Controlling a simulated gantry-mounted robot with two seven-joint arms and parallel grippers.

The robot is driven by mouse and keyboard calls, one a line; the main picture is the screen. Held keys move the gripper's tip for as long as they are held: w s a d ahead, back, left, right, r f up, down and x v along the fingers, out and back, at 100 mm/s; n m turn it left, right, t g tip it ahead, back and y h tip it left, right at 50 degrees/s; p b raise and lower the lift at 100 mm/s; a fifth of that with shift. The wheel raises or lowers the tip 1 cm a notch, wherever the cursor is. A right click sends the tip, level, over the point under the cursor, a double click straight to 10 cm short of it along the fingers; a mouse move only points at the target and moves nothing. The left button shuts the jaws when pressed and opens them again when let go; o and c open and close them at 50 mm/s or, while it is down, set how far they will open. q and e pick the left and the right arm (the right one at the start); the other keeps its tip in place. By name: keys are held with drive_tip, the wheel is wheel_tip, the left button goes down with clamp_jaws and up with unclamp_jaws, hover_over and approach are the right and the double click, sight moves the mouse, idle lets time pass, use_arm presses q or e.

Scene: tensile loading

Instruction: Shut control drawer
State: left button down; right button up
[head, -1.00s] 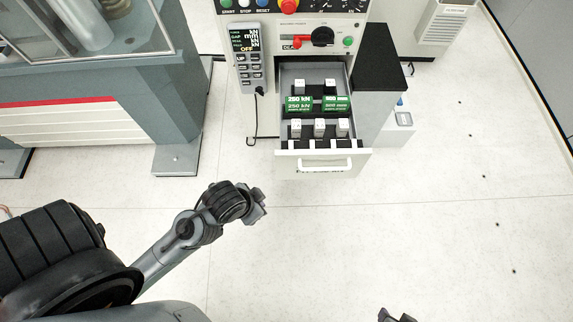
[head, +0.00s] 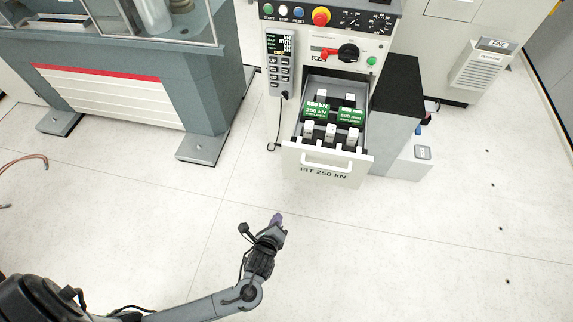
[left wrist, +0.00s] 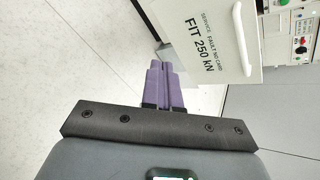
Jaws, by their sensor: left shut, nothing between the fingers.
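The control drawer (head: 326,163) is pulled out of the front of the control cabinet. Its white front has a white handle (head: 327,164) and the words "FIT 250 kN". Inside the drawer are green-labelled modules (head: 316,111) and several white blocks. My left gripper (head: 277,219) is shut and empty, below and left of the drawer front in the head view, apart from it. In the left wrist view its purple fingers (left wrist: 164,84) lie together, and the drawer front (left wrist: 205,42) with its handle (left wrist: 244,38) shows beyond them. My right gripper is not in view.
The cabinet has a panel with buttons and a red-black knob (head: 347,53). A grey pendant (head: 279,66) hangs at its left with a cable. A large grey machine (head: 195,90) stands left. The pale floor before the drawer is clear.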

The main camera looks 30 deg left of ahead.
use_arm(q)
drive_tip(key=w+a+m+t+y, duration=0.2)
drive_tip(key=w+m+t, duration=0.15)
drive_tip(key=m, duration=0.25)
drive_tip(key=m+t+b, duration=0.2)
drive_tip(key=m+b, duration=0.2)
drive_tip(key=b, duration=0.3)
approach(290, 152)
drive_tip(key=shift+y, duration=0.3)
drive_tip(key=x, duration=0.5)
drive_tip(key=shift+w+d+f, duration=0.15)
drive_tip(key=shift+w+f, duration=0.25)
drive_tip(key=shift+w, duration=0.05)
drive_tip(key=shift+w+a+r, duration=0.1)
drive_tip(key=shift+w+a, duration=0.1)
drive_tip(key=shift+w, duration=0.3)
